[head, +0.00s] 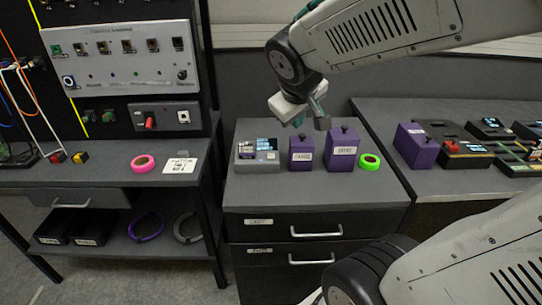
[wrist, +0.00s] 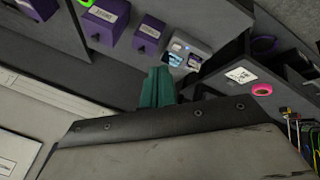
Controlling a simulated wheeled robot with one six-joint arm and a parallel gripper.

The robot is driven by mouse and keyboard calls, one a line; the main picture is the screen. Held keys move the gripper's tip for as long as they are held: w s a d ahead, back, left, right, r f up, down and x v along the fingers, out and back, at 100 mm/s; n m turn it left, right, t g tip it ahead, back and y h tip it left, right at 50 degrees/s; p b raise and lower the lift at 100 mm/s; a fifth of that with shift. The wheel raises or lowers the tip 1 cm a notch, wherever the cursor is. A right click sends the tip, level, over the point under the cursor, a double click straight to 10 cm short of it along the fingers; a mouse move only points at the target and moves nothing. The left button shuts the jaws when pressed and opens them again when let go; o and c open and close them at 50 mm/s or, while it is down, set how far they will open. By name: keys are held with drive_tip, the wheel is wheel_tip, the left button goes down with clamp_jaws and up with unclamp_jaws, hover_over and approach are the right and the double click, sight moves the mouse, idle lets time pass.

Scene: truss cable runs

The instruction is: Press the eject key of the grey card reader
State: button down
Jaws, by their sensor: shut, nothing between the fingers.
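The grey card reader (head: 257,155) sits on the dark top of the drawer cabinet, at its left end, with a small lit screen on its upper face. It also shows in the wrist view (wrist: 188,50), small and just beyond my fingers. I cannot make out the eject key clearly in either view. My gripper (head: 321,120) is above the cabinet top, to the right of the reader and apart from it. In the wrist view its teal fingers (wrist: 157,88) are together and hold nothing.
Two purple boxes with knobs (head: 302,152) (head: 342,148) and a green tape roll (head: 369,162) stand right of the reader. A pink tape roll (head: 143,163) and a label card (head: 181,165) lie on the left bench. Another purple box (head: 416,146) stands on the right bench.

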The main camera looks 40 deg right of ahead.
drive_tip(key=w+d+f+n+t, duration=0.1)
drive_tip(key=w+d+n+t, duration=0.2)
drive_tip(key=w+d, duration=0.5)
drive_tip(key=n+t+y, duration=0.1)
drive_tip(key=n+y, duration=0.5)
drive_tip(key=n, duration=0.1)
hover_over(274, 156)
wheel_tip(274, 156, down, 11)
drive_tip(key=shift+a+f, duration=0.1)
drive_tip(key=shift+f, duration=0.1)
drive_tip(key=shift+f, duration=4.4)
drive_tip(key=shift+f, duration=0.15)
drive_tip(key=shift+f, duration=0.25)
